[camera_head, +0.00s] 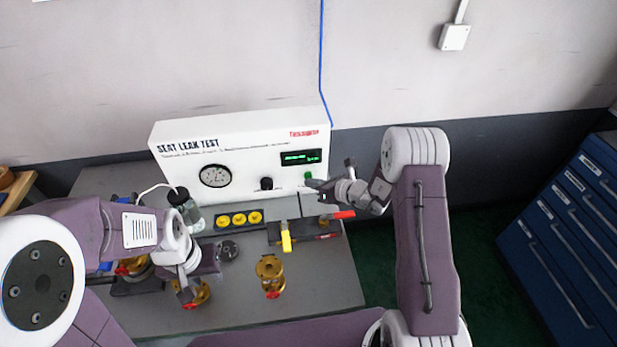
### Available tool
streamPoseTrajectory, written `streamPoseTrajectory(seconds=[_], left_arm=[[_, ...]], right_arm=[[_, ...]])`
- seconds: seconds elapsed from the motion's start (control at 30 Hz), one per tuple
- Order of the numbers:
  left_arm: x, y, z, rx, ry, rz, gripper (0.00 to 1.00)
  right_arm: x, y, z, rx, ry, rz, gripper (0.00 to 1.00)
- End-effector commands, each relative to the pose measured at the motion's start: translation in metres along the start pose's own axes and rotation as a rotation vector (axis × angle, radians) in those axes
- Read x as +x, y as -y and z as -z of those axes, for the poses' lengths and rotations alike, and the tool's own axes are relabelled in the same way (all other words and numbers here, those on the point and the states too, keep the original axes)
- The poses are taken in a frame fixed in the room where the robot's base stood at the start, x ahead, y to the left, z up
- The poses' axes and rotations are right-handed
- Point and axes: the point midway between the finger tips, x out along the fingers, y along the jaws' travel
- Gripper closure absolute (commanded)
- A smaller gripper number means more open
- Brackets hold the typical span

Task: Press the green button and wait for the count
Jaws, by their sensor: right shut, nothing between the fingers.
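The green button (308,175) is on the front of the white seat leak test panel (240,155), at its right end below a small display. The display (301,157) is lit with green text too small to read. My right gripper (313,184) is shut and empty, with its tip right at the green button; I cannot tell whether it touches or presses it. My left gripper (187,295) is low over the left part of the bench, beside a brass valve part (201,293). Its fingers are too small and partly hidden to tell their state.
The grey bench (325,285) holds a brass valve (269,271) with a red part, a tray of yellow round parts (238,219), a clear bottle (187,208), and yellow-handled and red-handled tools (286,241). A round gauge (215,175) and black knob (266,183) are on the panel. Blue drawers (570,235) stand right.

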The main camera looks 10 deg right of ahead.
Motion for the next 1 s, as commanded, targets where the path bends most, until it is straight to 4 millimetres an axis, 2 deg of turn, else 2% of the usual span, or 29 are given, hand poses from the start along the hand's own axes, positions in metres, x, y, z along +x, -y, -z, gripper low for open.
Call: streamPoseTrajectory(seconds=[1.0], left_arm=[[0.0025, 0.0000, -0.0003, 0.000, 0.000, 0.000, 0.64]], right_arm=[[0.0058, 0.0040, -0.0043, 0.000, 0.001, 0.000, 1.00]])
